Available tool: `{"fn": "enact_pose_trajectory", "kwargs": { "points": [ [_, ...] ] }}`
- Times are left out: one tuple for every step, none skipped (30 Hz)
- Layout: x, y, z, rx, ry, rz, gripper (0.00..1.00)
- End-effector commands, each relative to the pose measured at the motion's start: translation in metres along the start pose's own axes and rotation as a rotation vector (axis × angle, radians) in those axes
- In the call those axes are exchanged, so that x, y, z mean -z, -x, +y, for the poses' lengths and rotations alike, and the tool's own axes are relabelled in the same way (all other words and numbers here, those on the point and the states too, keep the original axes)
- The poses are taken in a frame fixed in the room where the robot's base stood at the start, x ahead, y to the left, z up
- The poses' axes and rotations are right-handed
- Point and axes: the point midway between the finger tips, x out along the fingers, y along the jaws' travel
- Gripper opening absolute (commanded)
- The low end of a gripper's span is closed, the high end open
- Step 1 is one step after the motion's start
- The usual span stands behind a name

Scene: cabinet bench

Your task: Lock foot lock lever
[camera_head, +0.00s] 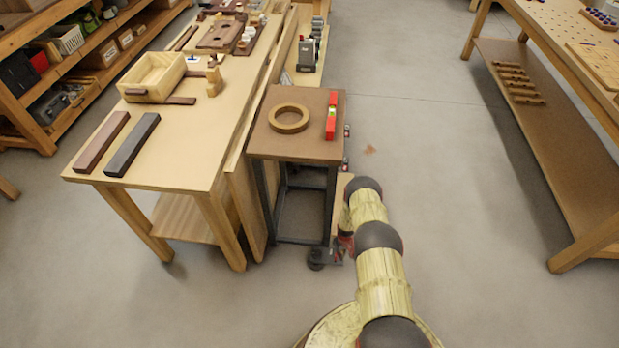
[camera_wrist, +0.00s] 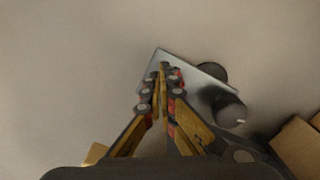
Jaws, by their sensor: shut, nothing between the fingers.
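The cart (camera_head: 318,146) stands beside the long workbench, with a dark caster (camera_head: 316,259) at its near foot. In the wrist view, a flat grey metal plate (camera_wrist: 200,78), which looks like the foot lock lever, lies at the caster's dark round wheel parts (camera_wrist: 228,106). I cannot tell whether it is raised or pressed down. My gripper (camera_wrist: 163,68) is shut and empty, its tips overlapping the plate in the picture; contact cannot be told. In the head view my gripper is low beside the near cart leg, mostly hidden by my arm.
A wooden ring (camera_head: 289,118) and a red level (camera_head: 331,116) lie on the cart top. The workbench (camera_head: 200,150) closes off the cart's left side. A wooden piece (camera_wrist: 300,146) is at the wrist view's right edge. Open floor (camera_head: 450,200) lies to the right.

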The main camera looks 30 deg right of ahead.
Motion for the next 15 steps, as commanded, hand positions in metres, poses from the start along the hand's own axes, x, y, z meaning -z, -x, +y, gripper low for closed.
{"fn": "enact_pose_trajectory", "kwargs": {
  "points": [
    [0.0006, 0.0, -0.0012, 0.0, 0.0, 0.0, 0.0],
    [0.0009, 0.0, -0.0018, 0.0, 0.0, 0.0, 0.0],
    [0.0014, 0.0, -0.0026, 0.0, 0.0, 0.0, 0.0],
    [0.0016, 0.0, -0.0032, 0.0, 0.0, 0.0, 0.0],
    [0.002, 0.0, -0.0038, 0.0, 0.0, 0.0, 0.0],
    [0.0021, 0.0, -0.0043, 0.0, 0.0, 0.0, 0.0],
    [0.002, 0.0, -0.004, 0.0, 0.0, 0.0, 0.0],
    [0.0019, 0.0001, -0.004, 0.0, 0.0, 0.0, 0.0],
    [0.0019, 0.0004, -0.0038, 0.0, 0.0, 0.0, 0.0],
    [0.0018, 0.0007, -0.0036, 0.0, 0.0, 0.0, 0.0],
    [0.0017, 0.0013, -0.0033, 0.0, 0.0, 0.0, 0.0],
    [0.0015, 0.0021, -0.0029, 0.0, 0.0, 0.0, 0.0],
    [0.0013, 0.0029, -0.0025, 0.0, 0.0, 0.0, 0.0],
    [0.0011, 0.0038, -0.0021, 0.0, 0.0, 0.0, 0.0],
    [0.0008, 0.0051, -0.0015, 0.0, 0.0, 0.0, 0.0]
  ]
}}
